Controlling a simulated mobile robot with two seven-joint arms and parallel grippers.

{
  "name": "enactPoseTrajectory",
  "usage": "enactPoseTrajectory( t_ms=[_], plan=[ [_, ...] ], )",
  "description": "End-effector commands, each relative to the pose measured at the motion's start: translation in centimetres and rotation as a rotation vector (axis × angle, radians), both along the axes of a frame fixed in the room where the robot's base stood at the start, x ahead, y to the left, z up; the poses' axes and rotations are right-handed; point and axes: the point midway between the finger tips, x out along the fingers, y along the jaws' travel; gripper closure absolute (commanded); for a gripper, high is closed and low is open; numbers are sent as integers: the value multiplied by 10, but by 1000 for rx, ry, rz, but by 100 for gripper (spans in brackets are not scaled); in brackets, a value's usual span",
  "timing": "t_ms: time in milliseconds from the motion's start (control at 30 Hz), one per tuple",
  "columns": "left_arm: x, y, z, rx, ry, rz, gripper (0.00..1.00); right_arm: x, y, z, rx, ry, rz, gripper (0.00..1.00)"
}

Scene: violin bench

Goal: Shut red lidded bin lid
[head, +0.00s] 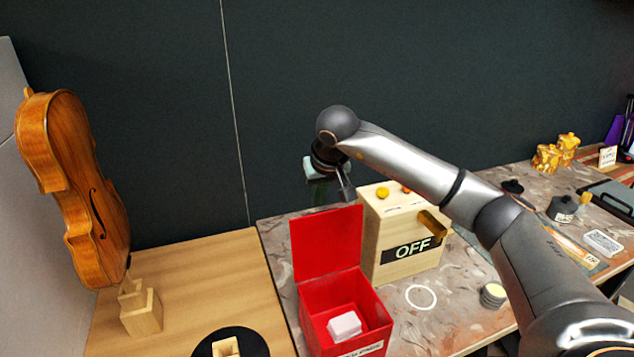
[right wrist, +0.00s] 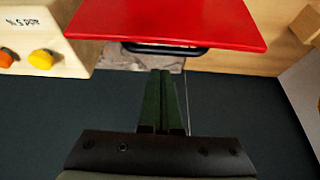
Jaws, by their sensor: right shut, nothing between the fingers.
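The red lidded bin (head: 318,303) stands on the marbled worktop in the head view. Its red lid (head: 326,243) is open and stands upright at the back of the bin. In the right wrist view the lid (right wrist: 175,20) fills the top, with a dark handle (right wrist: 165,48) along its edge. A white block (head: 345,325) lies inside the bin. My right gripper (head: 323,197) is shut and empty, pointing down behind and above the lid. Its fingers (right wrist: 161,75) show just short of the lid's edge; I cannot tell whether they touch. My left gripper is out of view.
A violin (head: 75,185) stands at the left above a wooden bench (head: 190,285). A dark wall (head: 400,70) rises behind. Small jars stand farther right.

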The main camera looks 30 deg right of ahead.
Motion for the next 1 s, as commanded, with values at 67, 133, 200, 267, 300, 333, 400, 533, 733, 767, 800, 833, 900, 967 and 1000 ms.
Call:
enactPoseTrajectory(
  t_ms=[67,133,200,267,300,333,400,533,733,767,800,833,900,967,1000],
  plan=[
    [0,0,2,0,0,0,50,-7,2,0,0,0,-1,100],
    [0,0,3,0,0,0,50,-12,3,-1,1,0,0,100],
    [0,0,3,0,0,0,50,-15,4,-1,2,-1,0,100],
    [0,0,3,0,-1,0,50,-16,5,-1,2,0,-1,100],
    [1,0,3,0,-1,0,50,-17,5,-1,2,0,-1,100],
    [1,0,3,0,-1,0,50,-17,5,-1,2,0,-1,100],
    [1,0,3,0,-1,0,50,-17,5,-2,2,0,-1,100],
    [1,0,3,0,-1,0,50,-17,5,-2,2,0,-1,100],
    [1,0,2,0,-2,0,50,-17,4,-2,0,-5,-1,100],
    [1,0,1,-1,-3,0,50,-17,4,-2,0,-7,-1,100],
    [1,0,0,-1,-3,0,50,-17,3,-2,-2,-13,-1,100],
    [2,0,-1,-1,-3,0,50,-17,2,-2,-3,-17,-1,100],
    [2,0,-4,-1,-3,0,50,-16,0,-2,-7,-31,-1,100],
    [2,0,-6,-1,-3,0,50,-16,-2,-1,-9,-42,-1,100],
    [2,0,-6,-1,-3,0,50,-16,-2,0,-10,-46,-1,100]
  ],
)
